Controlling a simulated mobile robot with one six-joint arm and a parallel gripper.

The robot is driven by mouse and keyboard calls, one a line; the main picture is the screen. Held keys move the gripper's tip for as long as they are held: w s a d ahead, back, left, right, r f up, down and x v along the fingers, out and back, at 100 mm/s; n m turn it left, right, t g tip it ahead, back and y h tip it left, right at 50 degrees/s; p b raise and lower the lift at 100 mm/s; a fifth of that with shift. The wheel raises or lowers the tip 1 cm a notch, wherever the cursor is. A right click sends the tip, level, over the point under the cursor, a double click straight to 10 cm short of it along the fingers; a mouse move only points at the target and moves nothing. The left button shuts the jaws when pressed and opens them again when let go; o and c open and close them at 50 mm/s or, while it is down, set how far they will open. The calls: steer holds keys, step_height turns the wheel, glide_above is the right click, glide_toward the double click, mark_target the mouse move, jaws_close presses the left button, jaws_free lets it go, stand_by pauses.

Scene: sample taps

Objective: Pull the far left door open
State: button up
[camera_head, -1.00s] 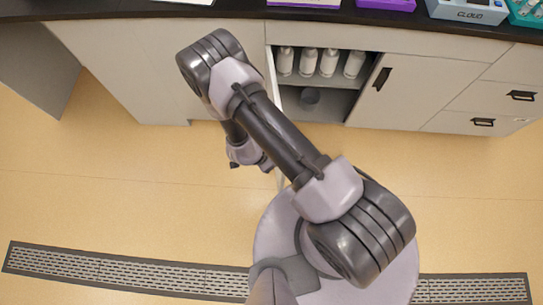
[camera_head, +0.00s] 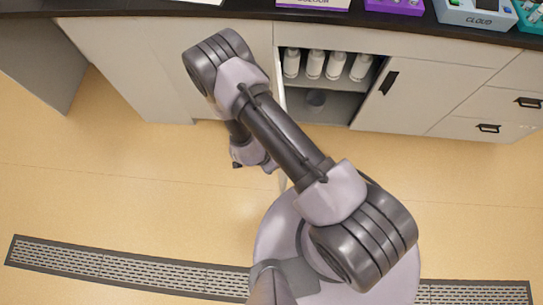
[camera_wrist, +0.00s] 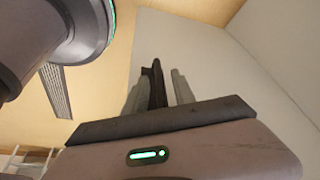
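The far left door stands swung out from the cabinet. In the head view my gripper (camera_head: 252,160) is partly hidden under my arm.
A closed door (camera_head: 410,95) and drawers (camera_head: 505,103) stand to the right. The dark counter (camera_head: 240,14) runs above. The tan floor (camera_head: 130,190) is clear, with a grating (camera_head: 120,268).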

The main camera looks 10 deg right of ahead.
steer(key=p+v, duration=0.7)
steer(key=v, duration=1)
steer(key=shift+a, duration=0.2)
